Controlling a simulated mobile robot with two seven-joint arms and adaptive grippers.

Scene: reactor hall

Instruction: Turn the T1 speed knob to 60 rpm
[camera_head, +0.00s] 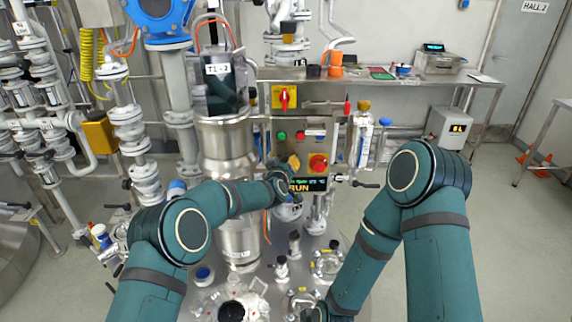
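The control panel (330,146) stands in the middle of the view, right of the steel vessel labelled T1-2 (222,145). A yellow knob (294,161) is on it, left of a round red button (318,164). Below is a dark display (309,184) reading RUN; its small upper line is not clearly readable. My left gripper (284,173) is at the panel's lower left, just below the yellow knob and overlapping the display's left edge. Whether it touches the knob, and its finger opening, cannot be told. My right gripper (313,312) is low at the bottom edge, mostly hidden by its arm.
Green (282,136) and red small buttons sit above the knob, and a yellow switch plate with a red handle (284,97) is higher. Pipes (132,135) fill the left.

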